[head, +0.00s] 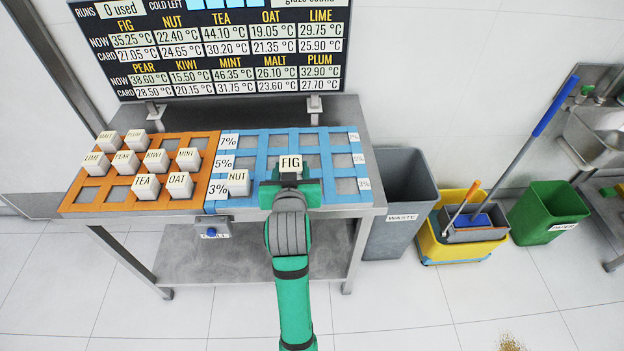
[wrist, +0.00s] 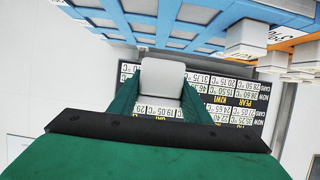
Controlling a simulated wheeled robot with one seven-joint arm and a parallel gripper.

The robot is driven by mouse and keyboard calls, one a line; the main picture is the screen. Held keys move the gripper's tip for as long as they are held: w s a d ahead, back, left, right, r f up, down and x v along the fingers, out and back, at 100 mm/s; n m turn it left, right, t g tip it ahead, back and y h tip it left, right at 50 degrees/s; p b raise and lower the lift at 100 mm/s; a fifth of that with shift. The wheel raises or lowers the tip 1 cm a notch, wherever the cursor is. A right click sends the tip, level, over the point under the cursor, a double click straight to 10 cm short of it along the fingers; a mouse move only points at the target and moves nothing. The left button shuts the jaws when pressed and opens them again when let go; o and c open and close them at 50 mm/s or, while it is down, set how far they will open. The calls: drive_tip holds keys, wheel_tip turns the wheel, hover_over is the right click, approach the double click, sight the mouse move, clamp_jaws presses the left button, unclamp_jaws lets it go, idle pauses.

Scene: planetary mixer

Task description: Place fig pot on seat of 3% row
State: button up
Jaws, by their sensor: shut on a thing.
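The white fig pot (head: 290,164), labelled FIG, is held in my gripper (head: 291,180) above the front part of the blue rack (head: 345,198). In the wrist view the pot (wrist: 163,76) sits between the two green fingers of my gripper (wrist: 162,92), which are shut on it. The 3% row is the front row of the rack, marked by a 3% label (head: 217,187) at its left end. The nut pot (head: 238,183) stands in that row near the left end. My gripper and arm hide the seats in the middle of the row.
An orange rack (head: 87,194) to the left holds several labelled pots, including oat (head: 180,185). A temperature board (head: 215,50) stands behind the table. Empty seats show in the 5% and 7% rows and at the right end of the 3% row. A grey waste bin (head: 392,220) stands right of the table.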

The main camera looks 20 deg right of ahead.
drive_tip(key=w+d+f, duration=0.1)
drive_tip(key=d+f, duration=0.1)
drive_tip(key=w+d+f, duration=0.1)
drive_tip(key=d+f, duration=0.1)
drive_tip(key=w+d+f, duration=0.1)
drive_tip(key=d+f, duration=0.1)
drive_tip(key=shift+w+f, duration=0.15)
drive_tip(key=shift+w+d+f, duration=0.1)
drive_tip(key=shift+d+f, duration=0.05)
drive_tip(key=shift+f, duration=0.8)
drive_tip(key=shift+w+d+f, duration=0.1)
drive_tip(key=shift+d+f, duration=0.05)
drive_tip(key=shift+f, duration=0.8)
drive_tip(key=shift+f, duration=0.15)
drive_tip(key=o, duration=1.3)
